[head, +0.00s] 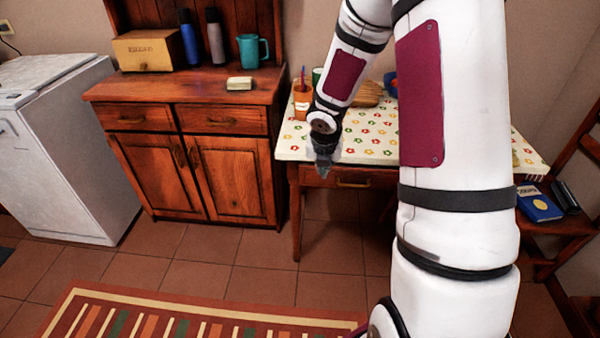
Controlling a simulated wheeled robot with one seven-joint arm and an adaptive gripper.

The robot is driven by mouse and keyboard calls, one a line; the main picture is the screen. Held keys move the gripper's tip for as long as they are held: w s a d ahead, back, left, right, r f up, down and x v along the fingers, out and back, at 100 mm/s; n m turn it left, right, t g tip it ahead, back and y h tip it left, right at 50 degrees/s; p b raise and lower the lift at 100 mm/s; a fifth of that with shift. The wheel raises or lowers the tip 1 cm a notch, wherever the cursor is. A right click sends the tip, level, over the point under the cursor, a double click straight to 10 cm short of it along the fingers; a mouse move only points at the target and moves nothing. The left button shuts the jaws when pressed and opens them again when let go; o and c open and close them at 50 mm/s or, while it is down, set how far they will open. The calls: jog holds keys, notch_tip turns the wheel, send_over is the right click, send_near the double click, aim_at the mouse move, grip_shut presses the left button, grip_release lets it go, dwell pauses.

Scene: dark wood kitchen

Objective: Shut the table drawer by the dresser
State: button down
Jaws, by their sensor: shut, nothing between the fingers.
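The table (293,150) stands right of the dresser (226,165) and has a floral cloth on top. Its drawer (352,180) is in the front under the tabletop, with a metal handle. The drawer front looks about level with the table's front, but I cannot tell whether it stands slightly out. My arm hides the right part of the table front. My gripper (323,174) is shut and empty, pointing down in front of the left part of the drawer. I cannot tell whether it touches the drawer front.
The dresser holds a bread box (148,50), bottles and a teal mug (252,51). An orange cup (303,101) stands on the table. A chair (560,222) with a blue book (539,204) is at right. A striped rug (190,318) lies in front; tiled floor is clear.

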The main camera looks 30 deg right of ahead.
jog(key=w+d+f+b, duration=0.3)
jog(key=w+f, duration=0.3)
jog(key=f, duration=0.2)
jog(key=shift+w+d+f+b, duration=0.2)
jog(key=shift+d+f+b, duration=0.2)
jog(key=shift+d, duration=0.2)
jog(key=shift+w+d+p, duration=0.7)
jog(key=shift+w+p, duration=0.35)
jog(key=shift+p, duration=0.05)
